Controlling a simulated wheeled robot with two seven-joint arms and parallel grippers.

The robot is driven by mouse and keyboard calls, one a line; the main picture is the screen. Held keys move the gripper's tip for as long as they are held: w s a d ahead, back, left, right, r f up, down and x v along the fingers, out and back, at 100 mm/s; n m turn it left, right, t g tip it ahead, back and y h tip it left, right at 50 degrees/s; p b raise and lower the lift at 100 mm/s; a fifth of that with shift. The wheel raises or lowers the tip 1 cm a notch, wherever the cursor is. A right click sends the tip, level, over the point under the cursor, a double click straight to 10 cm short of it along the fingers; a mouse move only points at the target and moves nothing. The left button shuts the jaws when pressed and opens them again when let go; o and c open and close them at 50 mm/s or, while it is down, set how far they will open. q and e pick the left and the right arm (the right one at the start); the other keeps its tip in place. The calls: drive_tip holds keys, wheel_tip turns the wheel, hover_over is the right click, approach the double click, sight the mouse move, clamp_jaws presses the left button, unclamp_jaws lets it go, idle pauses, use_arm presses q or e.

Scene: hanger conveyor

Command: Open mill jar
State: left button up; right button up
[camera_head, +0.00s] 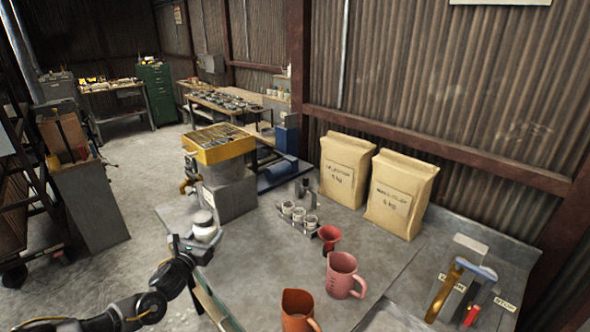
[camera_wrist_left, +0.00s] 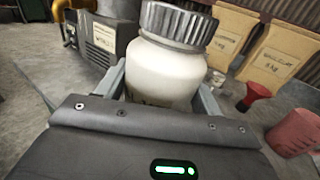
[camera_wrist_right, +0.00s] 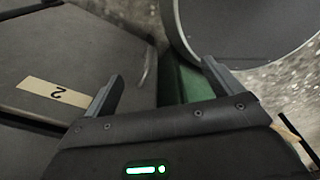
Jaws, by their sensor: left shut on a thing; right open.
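The mill jar (camera_head: 205,232) is white with a grey ribbed screw lid (camera_head: 202,216). It stands upright at the left edge of the grey workbench in the head view. In the left wrist view the jar body (camera_wrist_left: 165,75) sits between my left fingers and the lid (camera_wrist_left: 180,24) is on top. My left gripper (camera_head: 196,246) is shut on the jar body, below the lid. My right gripper (camera_wrist_right: 160,85) is open and empty in the right wrist view, near a dark panel marked 2 and a round grey rim. It is not visible in the head view.
A yellow-topped sieve machine (camera_head: 220,145) stands behind the jar. A rack of small jars (camera_head: 297,216), a red funnel (camera_head: 329,236), a pink jug (camera_head: 343,275) and an orange jug (camera_head: 298,310) stand to the right. Two paper sacks (camera_head: 400,195) lean at the wall.

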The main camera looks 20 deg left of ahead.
use_arm(q)
drive_tip(key=s+d+r+m+g+h+b, duration=0.1)
drive_tip(key=s+d+r+m+h, duration=0.15)
drive_tip(key=d, duration=0.65)
drive_tip(key=s+d+r+m+h+b, duration=0.1)
drive_tip(key=s+d+m+h+b, duration=0.2)
drive_tip(key=d, duration=0.7)
drive_tip(key=s+d+f+g+h+b, duration=0.1)
drive_tip(key=s+d+h+b, duration=0.2)
drive_tip(key=s, duration=1.1)
drive_tip(key=shift+s+d+f+h+b, duration=0.15)
drive_tip(key=shift+d+f+h+b, duration=0.4)
drive_tip(key=shift+d, duration=0.6)
drive_tip(key=shift+r+m, duration=0.15)
drive_tip(key=shift+m, duration=0.1)
